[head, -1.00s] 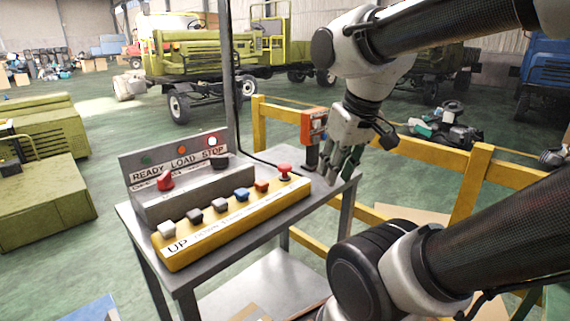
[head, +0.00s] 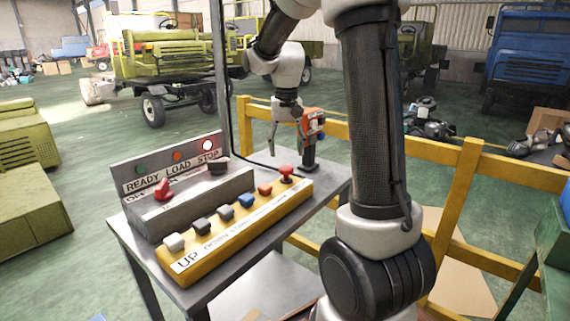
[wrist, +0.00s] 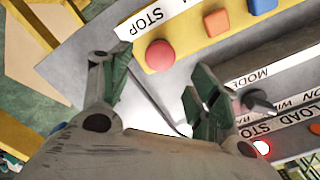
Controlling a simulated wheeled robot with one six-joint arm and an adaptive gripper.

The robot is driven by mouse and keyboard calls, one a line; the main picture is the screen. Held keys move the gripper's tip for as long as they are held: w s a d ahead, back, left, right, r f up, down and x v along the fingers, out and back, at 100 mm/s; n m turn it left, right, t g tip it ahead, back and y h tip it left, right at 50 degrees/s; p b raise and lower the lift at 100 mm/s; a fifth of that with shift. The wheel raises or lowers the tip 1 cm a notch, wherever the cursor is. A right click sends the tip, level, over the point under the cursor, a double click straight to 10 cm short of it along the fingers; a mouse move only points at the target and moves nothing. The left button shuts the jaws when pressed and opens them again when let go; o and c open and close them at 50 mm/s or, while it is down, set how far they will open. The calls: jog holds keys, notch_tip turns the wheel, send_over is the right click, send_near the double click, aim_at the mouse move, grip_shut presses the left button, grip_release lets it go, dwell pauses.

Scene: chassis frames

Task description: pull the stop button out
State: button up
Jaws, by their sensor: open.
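The stop button (head: 287,171) is a red mushroom knob at the right end of the yellow control box (head: 240,222) in the head view. In the wrist view the red knob (wrist: 160,55) sits beside a "STOP" label, with an orange button farther right. My gripper (head: 289,145) is open and empty, its fingers pointing down near the knob and appearing just above it in the head view. In the wrist view my gripper (wrist: 158,82) has its fingers spread, with the knob beyond the gap between the tips. They look apart from it; the exact height is unclear.
A grey panel (head: 190,203) with a red switch and a black knob stands behind the yellow box on the metal cart. An upright post (head: 222,80) rises at the cart's back. An orange device (head: 312,124) is close to my gripper. A yellow railing (head: 462,205) runs behind.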

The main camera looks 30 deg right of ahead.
aim_at(286, 166)
notch_tip(286, 166, down, 6)
jog(key=shift+r, duration=0.15)
